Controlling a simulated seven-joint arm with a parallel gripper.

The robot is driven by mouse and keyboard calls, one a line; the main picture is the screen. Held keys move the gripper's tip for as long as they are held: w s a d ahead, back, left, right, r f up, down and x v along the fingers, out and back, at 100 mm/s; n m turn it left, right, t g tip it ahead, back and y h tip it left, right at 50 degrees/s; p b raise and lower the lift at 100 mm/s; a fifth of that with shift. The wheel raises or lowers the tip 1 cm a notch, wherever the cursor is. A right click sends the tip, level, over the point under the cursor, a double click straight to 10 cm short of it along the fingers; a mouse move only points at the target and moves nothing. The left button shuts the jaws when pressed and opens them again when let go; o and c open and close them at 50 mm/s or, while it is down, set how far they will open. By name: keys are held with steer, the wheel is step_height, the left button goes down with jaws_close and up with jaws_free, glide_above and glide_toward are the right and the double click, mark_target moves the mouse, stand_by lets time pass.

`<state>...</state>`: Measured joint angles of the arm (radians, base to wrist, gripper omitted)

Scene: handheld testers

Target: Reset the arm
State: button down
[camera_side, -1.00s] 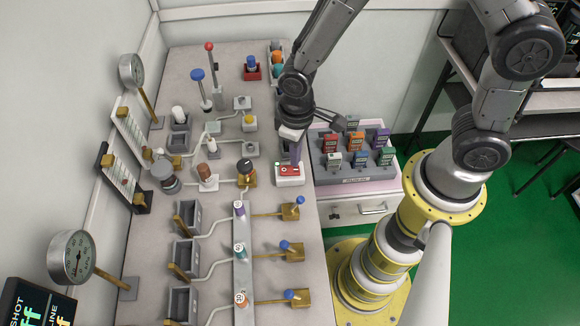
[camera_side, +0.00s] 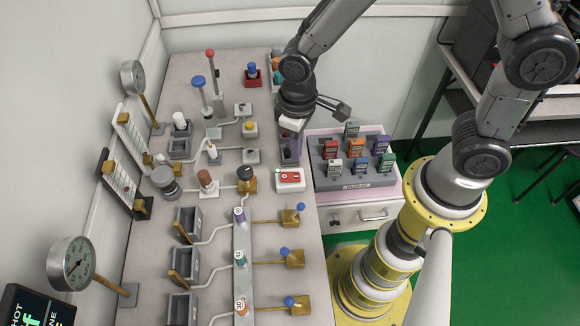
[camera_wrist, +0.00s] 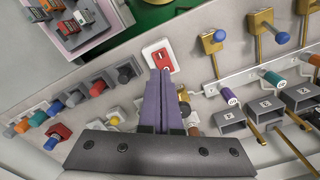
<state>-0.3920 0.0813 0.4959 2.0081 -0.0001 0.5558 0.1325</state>
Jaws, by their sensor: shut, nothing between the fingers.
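My gripper (camera_side: 289,160) is shut and empty, hanging from my arm over the right edge of the bench. Its purple fingers lie together and also show in the wrist view (camera_wrist: 161,76). The fingertips are by a white box with a red panel (camera_side: 291,178). In the wrist view they overlap the lower part of that box (camera_wrist: 160,54); I cannot tell the exact gap.
The bench (camera_side: 225,60) is crowded with knobs, levers and pipes. A red-topped lever (camera_side: 212,75) stands tall at the back. Brass valves with blue knobs (camera_side: 292,215) line the front right. Dial gauges (camera_side: 72,263) stand at left. Green floor (camera_side: 480,235) lies right.

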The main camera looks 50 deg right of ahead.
steer(key=d+r+m+t, duration=0.2)
steer(key=d+r+t, duration=0.35)
steer(key=r, duration=0.95)
steer(key=s+d+r, duration=0.2)
steer(key=s+d, duration=0.1)
steer(key=s, duration=0.3)
steer(key=s+d+r+m, duration=0.1)
steer(key=s+d+r, duration=0.2)
steer(key=s, duration=0.4)
steer(key=shift+d, duration=0.3)
